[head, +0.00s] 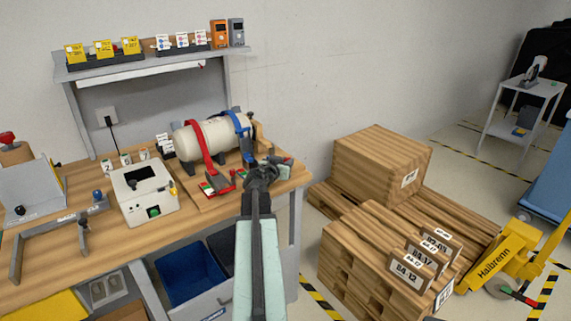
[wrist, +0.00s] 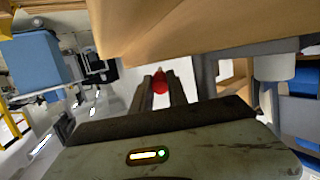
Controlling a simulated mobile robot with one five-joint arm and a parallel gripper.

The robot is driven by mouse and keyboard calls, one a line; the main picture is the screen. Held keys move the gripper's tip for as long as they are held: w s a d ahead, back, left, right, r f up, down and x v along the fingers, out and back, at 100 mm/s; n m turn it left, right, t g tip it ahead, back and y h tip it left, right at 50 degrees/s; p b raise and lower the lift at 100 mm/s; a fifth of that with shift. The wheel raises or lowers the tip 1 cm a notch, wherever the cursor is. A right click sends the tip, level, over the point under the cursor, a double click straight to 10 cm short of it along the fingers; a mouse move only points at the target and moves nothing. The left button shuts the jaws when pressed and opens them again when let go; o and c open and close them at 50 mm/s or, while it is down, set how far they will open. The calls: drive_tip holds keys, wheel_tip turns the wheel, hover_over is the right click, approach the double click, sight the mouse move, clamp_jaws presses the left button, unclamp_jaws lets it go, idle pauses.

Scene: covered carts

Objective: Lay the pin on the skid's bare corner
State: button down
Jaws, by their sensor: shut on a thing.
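My gripper (head: 262,170) is over the right end of the workbench, just right of the strapped tank. In the wrist view, my gripper's fingers (wrist: 161,80) are closed around a small red-ended piece, which looks like the pin (wrist: 160,87). The rest of the pin is mostly hidden by the fingers, and I cannot make it out in the head view. A cream tank (head: 208,137) with a red and a blue strap lies on a wooden base (head: 205,199), which looks like the skid. My gripper and arm hide part of the base's right side.
A white box (head: 146,194) and a grey metal frame (head: 62,228) stand on the workbench (head: 105,244). A shelf (head: 150,64) is above. Wooden pallets (head: 345,250) and a crate (head: 372,165) stand on the floor to the right, near a yellow pallet jack (head: 508,255).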

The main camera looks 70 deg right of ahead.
drive_tip(key=shift+f+b, duration=0.45)
drive_tip(key=shift+f, duration=0.05)
drive_tip(key=c, duration=1.2)
unclamp_jaws()
drive_tip(key=p+v, duration=0.2)
drive_tip(key=v, duration=0.5)
drive_tip(key=shift+a+r, duration=0.1)
drive_tip(key=shift+r, duration=0.05)
drive_tip(key=shift+a, duration=0.35)
